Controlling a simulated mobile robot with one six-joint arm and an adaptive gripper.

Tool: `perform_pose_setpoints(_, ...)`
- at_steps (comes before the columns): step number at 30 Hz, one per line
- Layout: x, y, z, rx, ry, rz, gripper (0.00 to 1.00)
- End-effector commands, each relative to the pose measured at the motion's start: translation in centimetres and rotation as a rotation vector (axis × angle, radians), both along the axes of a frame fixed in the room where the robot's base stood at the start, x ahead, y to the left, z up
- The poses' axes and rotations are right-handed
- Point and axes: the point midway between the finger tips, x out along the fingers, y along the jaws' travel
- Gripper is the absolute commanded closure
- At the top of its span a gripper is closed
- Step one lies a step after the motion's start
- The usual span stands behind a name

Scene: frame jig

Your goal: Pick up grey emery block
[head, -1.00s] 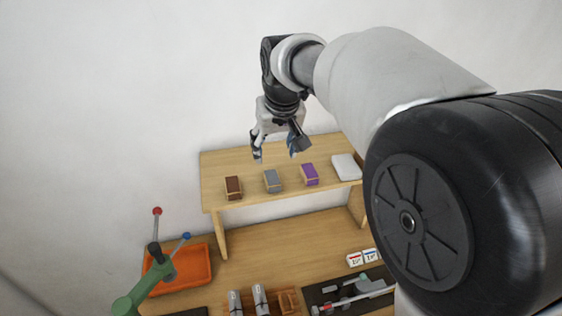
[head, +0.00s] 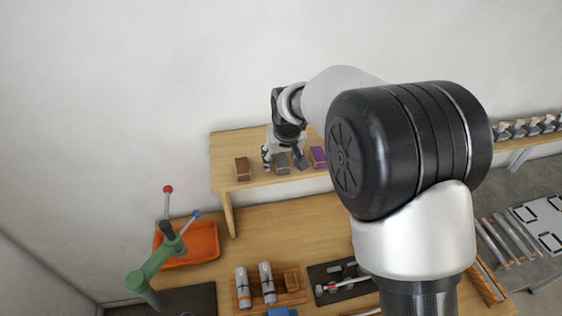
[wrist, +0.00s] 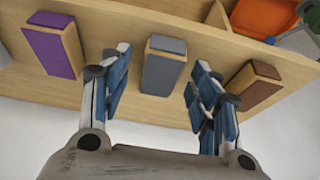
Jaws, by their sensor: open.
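The grey emery block (wrist: 163,68) lies on the wooden shelf between a purple block (wrist: 54,45) and a brown block (wrist: 255,86) in the wrist view. In the head view the grey block (head: 282,168) is partly hidden by my gripper. My gripper (wrist: 158,88) is open, with blue-padded fingers on either side of the grey block. There is a gap between each finger and the block. The head view shows my gripper (head: 282,162) low over the shelf. I cannot tell how far the fingertips reach down beside the block.
The brown block (head: 242,168) and purple block (head: 318,156) stand close on either side along the shelf (head: 228,150). Below are an orange tray (head: 200,243), a green-armed stand (head: 150,270) and metal cylinders (head: 243,287). A plain wall rises behind the shelf.

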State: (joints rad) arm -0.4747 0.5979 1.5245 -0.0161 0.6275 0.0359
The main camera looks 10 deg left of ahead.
Motion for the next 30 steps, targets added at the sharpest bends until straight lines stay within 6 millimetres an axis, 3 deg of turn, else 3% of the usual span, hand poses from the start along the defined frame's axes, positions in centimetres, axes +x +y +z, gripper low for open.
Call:
perform_pose_setpoints(7,0.08,0.04,-0.10,0.000,-0.001,0.000,0.44)
perform_pose_setpoints(27,0.06,0.03,-0.07,0.000,-0.001,0.000,0.89)
perform_pose_setpoints(30,0.07,0.05,-0.05,0.001,-0.002,0.000,0.91)
